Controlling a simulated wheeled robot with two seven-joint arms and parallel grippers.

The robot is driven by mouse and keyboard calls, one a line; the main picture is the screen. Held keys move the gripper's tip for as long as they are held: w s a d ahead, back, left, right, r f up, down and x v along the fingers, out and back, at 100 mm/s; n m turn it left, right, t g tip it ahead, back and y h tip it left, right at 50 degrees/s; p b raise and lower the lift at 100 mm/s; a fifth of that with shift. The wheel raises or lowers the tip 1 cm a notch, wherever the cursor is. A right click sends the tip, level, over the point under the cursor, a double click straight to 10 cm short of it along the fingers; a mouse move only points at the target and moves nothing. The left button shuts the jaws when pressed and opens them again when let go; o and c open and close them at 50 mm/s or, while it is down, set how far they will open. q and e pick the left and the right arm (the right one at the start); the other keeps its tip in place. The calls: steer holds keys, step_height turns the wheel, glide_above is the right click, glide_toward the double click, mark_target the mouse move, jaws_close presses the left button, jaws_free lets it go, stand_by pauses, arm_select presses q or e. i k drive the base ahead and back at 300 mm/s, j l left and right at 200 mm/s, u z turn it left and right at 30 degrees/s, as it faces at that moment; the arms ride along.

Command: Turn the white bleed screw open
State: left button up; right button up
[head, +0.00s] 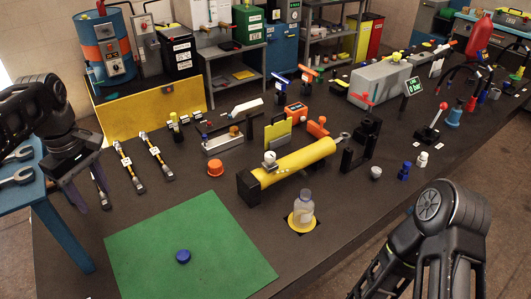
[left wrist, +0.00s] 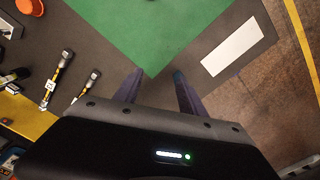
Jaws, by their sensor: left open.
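A yellow hydraulic cylinder (head: 295,167) with a black end block lies across the middle of the table in the head view. A small white fitting (head: 269,157) sits on top near its left end; it looks like the bleed screw, but it is too small to make out its details. My left gripper (head: 90,201) is open and empty at the table's left edge, well apart from the cylinder. Its two fingers (left wrist: 157,78) show spread in the left wrist view, with nothing between them. My right arm comes in at the lower right, its gripper out of sight.
A green mat (head: 215,235) with a blue cap (head: 183,256) lies in front of the left gripper. A clear bottle (head: 303,210) stands in front of the cylinder. An orange cap (head: 215,168) and hose pieces (head: 155,155) lie to the left. A grey machine (head: 385,80) stands behind right.

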mark_target(270, 157)
steer(key=i+l+u, duration=0.1)
steer(key=l, duration=0.25)
steer(key=i+l, duration=0.2)
steer(key=l, duration=0.2)
steer(key=i+l+u, duration=0.15)
steer(key=l, duration=0.2)
steer(key=i+l, duration=0.15)
steer(key=l, duration=0.25)
steer(key=i+l+u, duration=0.15)
steer(key=l, duration=0.25)
steer(key=i+l, duration=0.1)
steer(key=l, duration=0.3)
steer(key=i+l+u, duration=0.15)
steer(key=l, duration=0.25)
